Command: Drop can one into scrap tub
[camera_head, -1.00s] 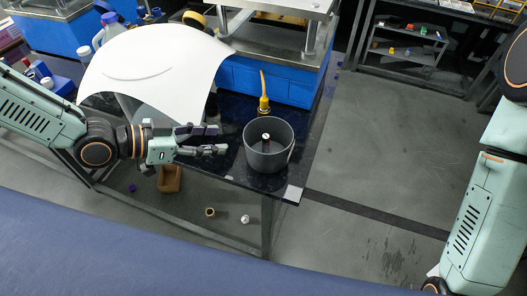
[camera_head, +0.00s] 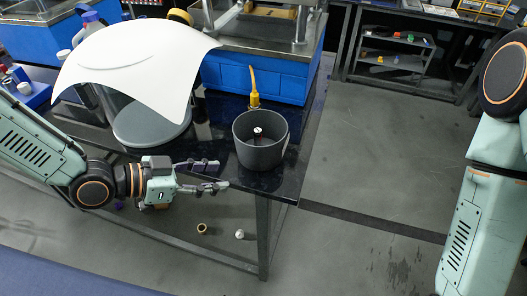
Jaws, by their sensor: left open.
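The scrap tub (camera_head: 261,155) is a dark grey round bucket on the corner of the black table. A small dark can with a light top (camera_head: 258,132) stands inside it; I cannot tell whether this is can one. My left gripper (camera_head: 222,176) is open and empty, just left of the tub, with its fingers pointing right. It is apart from the can. My right arm shows at the right edge, but its gripper is out of view.
A curved white sheet (camera_head: 135,55) covers a grey round container (camera_head: 150,122) on the table's left. A yellow tool (camera_head: 254,90) stands behind the tub, before a blue-based press (camera_head: 262,76). Small items lie on the floor below. Floor right of the table is clear.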

